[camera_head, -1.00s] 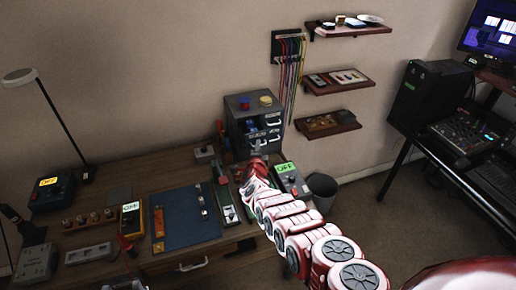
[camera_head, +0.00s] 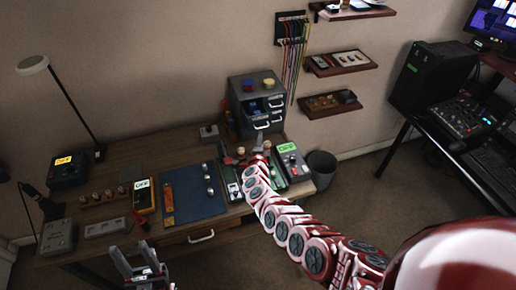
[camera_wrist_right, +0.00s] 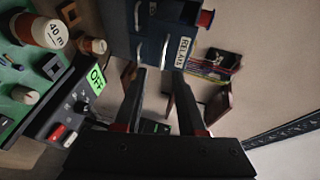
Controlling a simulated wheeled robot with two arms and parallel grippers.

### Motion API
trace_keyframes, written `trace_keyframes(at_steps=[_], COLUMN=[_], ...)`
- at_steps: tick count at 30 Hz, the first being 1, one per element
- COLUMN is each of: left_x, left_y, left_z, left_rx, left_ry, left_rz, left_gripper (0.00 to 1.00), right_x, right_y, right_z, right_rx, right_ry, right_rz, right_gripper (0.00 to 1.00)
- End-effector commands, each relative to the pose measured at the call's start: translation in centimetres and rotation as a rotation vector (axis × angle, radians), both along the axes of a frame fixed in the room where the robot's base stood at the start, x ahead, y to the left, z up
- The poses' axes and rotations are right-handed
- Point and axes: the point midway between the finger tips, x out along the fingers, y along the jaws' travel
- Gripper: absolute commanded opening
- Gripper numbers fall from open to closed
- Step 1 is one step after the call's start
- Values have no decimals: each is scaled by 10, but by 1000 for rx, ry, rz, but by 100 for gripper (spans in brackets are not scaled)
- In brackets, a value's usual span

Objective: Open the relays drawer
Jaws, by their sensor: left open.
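A grey cabinet (camera_head: 240,92) with several small drawers stands at the back right of the desk. The relays drawer (camera_wrist_right: 176,62) shows its label, turned sideways, in the right wrist view, with a pale bar handle (camera_wrist_right: 165,52) beside the label. My right gripper (camera_wrist_right: 159,74) is open, its two fingertips just short of the drawer front near that handle, with nothing seen between them. In the head view my right gripper (camera_head: 258,142) is small and in front of the cabinet. My left gripper (camera_head: 140,262) is open and empty at the desk's front edge.
A device with a green OFF display (camera_head: 290,158) stands right of my right gripper; it also shows in the right wrist view (camera_wrist_right: 90,90). A blue mat (camera_head: 195,200) and several devices cover the desk. Wall shelves (camera_head: 345,62) hang right of the cabinet. A bin (camera_head: 320,165) stands beside the desk.

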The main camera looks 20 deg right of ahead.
Motion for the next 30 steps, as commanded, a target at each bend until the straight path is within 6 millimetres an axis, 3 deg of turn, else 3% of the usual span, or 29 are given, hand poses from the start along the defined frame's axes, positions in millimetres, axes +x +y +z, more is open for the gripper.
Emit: trace_keyframes(at_steps=[2,9,14,17,30], left_x=[0,0,0,0,0], left_y=[0,0,0,0,0], left_z=[8,-2,-5,-4,-11], left_rx=[0,0,0,0,0], left_ry=[0,-1,0,-1,0], left_rz=[0,0,0,0,0], left_gripper=[50,50,50,50,50], right_x=[-11,-29,-40,-48,-83], right_y=[0,13,10,21,34], right_z=[5,0,7,10,19], right_rx=[9,5,3,5,1], right_ry=[-2,3,0,-1,-3], right_rz=[-14,1,-13,0,1], right_gripper=[39,39,39,39,39])
